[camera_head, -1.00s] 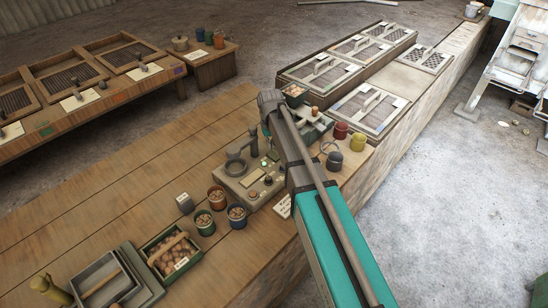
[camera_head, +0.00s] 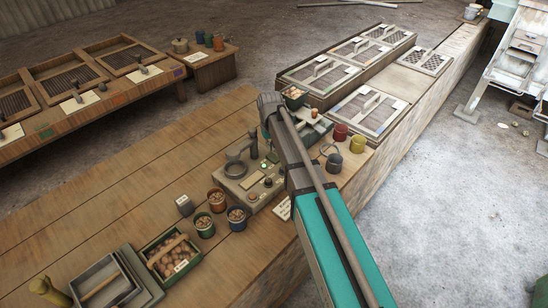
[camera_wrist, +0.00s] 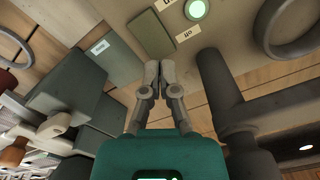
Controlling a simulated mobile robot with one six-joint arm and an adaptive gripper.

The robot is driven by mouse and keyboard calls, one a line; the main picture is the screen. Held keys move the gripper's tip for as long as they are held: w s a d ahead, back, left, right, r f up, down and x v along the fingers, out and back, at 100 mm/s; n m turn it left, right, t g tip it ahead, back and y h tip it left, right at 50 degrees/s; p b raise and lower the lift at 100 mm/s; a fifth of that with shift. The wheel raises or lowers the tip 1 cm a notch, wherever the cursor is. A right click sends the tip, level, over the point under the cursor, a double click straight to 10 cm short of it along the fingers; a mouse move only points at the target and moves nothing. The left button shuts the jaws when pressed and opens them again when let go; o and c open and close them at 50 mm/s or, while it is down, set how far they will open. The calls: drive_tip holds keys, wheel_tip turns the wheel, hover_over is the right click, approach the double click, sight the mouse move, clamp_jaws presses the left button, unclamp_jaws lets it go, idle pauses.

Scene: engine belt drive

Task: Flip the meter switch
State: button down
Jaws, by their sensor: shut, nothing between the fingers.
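The meter is a grey-beige box (camera_head: 236,188) on the bench, with a small display, knobs and a lit green lamp (camera_head: 264,166). In the wrist view the lamp (camera_wrist: 196,10) glows beside a white label (camera_wrist: 187,33) and an olive panel (camera_wrist: 150,35). My gripper (camera_wrist: 160,68) is shut and empty, its fingertips by the lower end of the olive panel. Whether they touch anything cannot be told. In the head view my arm covers part of the meter's right side. I cannot make out the switch clearly in either view.
Tins of small parts (camera_head: 217,201) and a green crate (camera_head: 172,250) stand left of the meter. In the wrist view a dark post (camera_wrist: 220,85) rises close right of my fingers.

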sight(271, 155)
drive_tip(key=shift+f+b, duration=1.4)
drive_tip(key=shift+f, duration=0.05)
idle(1.7)
drive_tip(key=shift+r, duration=0.15)
drive_tip(key=shift+r+p, duration=3.45)
drive_tip(key=shift+p, duration=0.1)
drive_tip(key=s+d+m, duration=0.1)
drive_tip(key=s+d, duration=0.6)
drive_tip(key=s, duration=0.4)
drive_tip(key=s+d+r+m+p, duration=0.1)
drive_tip(key=s+d+m, duration=0.1)
drive_tip(key=s+d, duration=0.6)
drive_tip(key=s, duration=0.2)
drive_tip(key=shift+s+d, duration=0.25)
drive_tip(key=shift+s, duration=0.1)
